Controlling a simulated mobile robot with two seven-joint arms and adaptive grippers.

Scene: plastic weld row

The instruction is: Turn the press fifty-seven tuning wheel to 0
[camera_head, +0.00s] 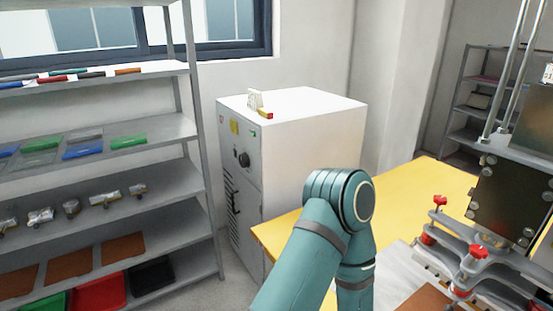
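A white cabinet (307,144) stands in the middle against the wall. Its left-facing front carries a small round dark knob (243,159), which may be the tuning wheel. Its scale and setting are too small to read, and no number fifty-seven can be made out. A teal arm of mine reaches up from the bottom middle, in front of the cabinet's lower right and the yellow table. Neither gripper is in view.
A yellow table (412,195) is at the right, bearing a press (510,190) with red knobs. A grey shelf rack (150,131) with trays and metal parts fills the left. A small white item (255,99) and red-yellow block (266,113) lie on the cabinet. Some floor shows before it.

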